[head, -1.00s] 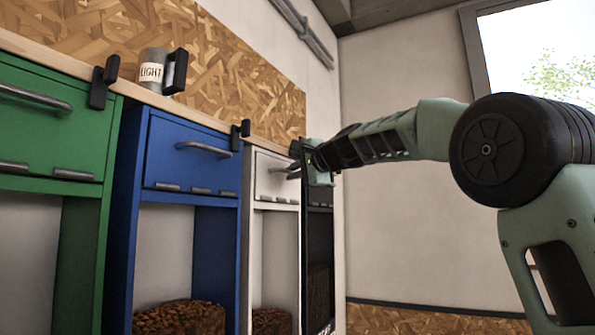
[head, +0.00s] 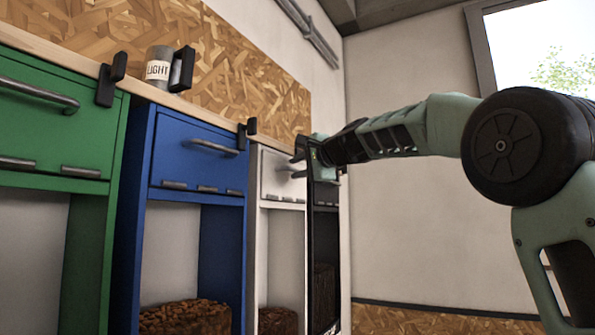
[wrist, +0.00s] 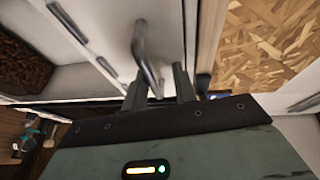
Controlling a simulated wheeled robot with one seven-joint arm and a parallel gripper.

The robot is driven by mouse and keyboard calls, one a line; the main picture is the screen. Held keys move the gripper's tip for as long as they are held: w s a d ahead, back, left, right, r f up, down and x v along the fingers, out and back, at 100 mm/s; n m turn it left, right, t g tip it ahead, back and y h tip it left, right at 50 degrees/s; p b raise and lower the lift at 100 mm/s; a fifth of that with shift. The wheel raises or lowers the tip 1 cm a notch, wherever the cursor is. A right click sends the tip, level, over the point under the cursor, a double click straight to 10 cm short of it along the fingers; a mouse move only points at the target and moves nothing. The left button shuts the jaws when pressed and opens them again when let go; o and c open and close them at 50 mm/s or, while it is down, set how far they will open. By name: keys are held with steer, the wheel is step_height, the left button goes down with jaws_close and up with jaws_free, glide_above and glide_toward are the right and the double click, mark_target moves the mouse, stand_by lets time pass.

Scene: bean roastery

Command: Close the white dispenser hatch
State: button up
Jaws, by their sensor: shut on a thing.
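The white dispenser (head: 258,225) stands between the blue dispenser and a black one. Its white hatch (head: 275,178) looks nearly flush with the front in the head view; I cannot tell whether a small gap is left. The hatch has a grey bar handle (wrist: 141,48), seen clearly in the wrist view. My gripper (wrist: 160,85) is at the handle's near end, with its two dark fingers on either side, shut on it. In the head view my gripper (head: 304,160) covers part of the hatch's right side.
The blue dispenser (head: 197,160) and green dispenser (head: 55,125) stand to the left, with their hatches looking shut. A wooden shelf above holds a cup labelled LIGHT (head: 158,68) and black clips (head: 110,80). Open floor space lies to the right, before the plain wall.

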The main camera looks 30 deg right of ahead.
steer(key=b+v, duration=0.6)
steer(key=v, duration=1)
steer(key=shift+s, duration=0.4)
steer(key=shift+d, duration=0.1)
